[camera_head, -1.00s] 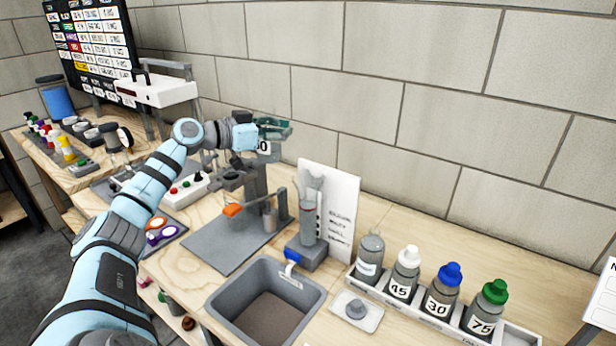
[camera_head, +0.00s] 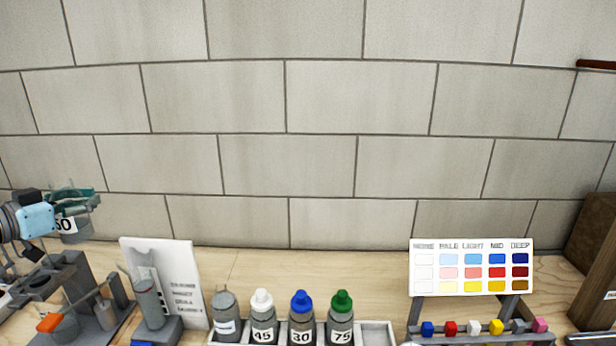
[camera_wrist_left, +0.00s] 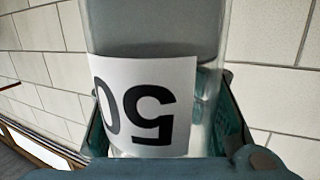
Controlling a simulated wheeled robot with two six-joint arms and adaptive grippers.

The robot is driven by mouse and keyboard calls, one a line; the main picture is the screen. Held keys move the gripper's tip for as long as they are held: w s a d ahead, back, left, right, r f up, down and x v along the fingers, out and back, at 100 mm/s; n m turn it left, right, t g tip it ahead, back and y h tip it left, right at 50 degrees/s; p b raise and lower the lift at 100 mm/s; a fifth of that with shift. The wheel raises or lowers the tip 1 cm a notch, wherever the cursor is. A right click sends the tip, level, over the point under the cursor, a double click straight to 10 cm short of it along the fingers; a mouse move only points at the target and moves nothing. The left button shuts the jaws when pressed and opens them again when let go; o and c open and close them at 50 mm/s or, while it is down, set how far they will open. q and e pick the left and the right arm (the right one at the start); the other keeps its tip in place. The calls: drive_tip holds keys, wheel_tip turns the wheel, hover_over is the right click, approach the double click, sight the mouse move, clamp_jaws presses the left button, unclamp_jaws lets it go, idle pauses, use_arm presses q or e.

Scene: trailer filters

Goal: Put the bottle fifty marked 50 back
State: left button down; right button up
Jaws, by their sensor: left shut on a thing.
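The bottle marked 50 (camera_head: 70,225) is at the far left of the head view, above the bench. My left gripper (camera_head: 78,198) is shut on it near its top. In the left wrist view the bottle's 50 label (camera_wrist_left: 148,105) appears upside down between the fingers (camera_wrist_left: 230,125). The white rack (camera_head: 374,334) stands at the bottom middle. It holds a grey bottle without a coloured cap (camera_head: 226,314), then the 45 (camera_head: 263,318), 30 (camera_head: 301,318) and 75 (camera_head: 341,318) bottles. The slot at its right end looks empty. My right gripper is out of view.
A cylinder on a grey stand (camera_head: 148,300) and a white card (camera_head: 180,275) stand between the held bottle and the rack. An orange-tipped apparatus (camera_head: 50,322) is below the held bottle. A colour chart (camera_head: 471,267) with small coloured pieces stands at right.

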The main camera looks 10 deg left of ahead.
use_arm(q)
drive_tip(key=d+r+m+h, duration=0.1)
drive_tip(key=d+r, duration=0.4)
drive_tip(key=d, duration=0.1)
drive_tip(key=s+d+f+m+g+h, duration=0.2)
drive_tip(key=d+f+h, duration=0.1)
drive_tip(key=d, duration=0.9)
drive_tip(key=s+d+f+m+g+h+p, duration=0.1)
drive_tip(key=s+d+f+m+g+h, duration=0.3)
drive_tip(key=s+d+f, duration=1.2)
drive_tip(key=shift+d+f+m+h+p, duration=0.2)
drive_tip(key=shift+m+h+p, duration=0.1)
drive_tip(key=shift+h+p, duration=0.1)
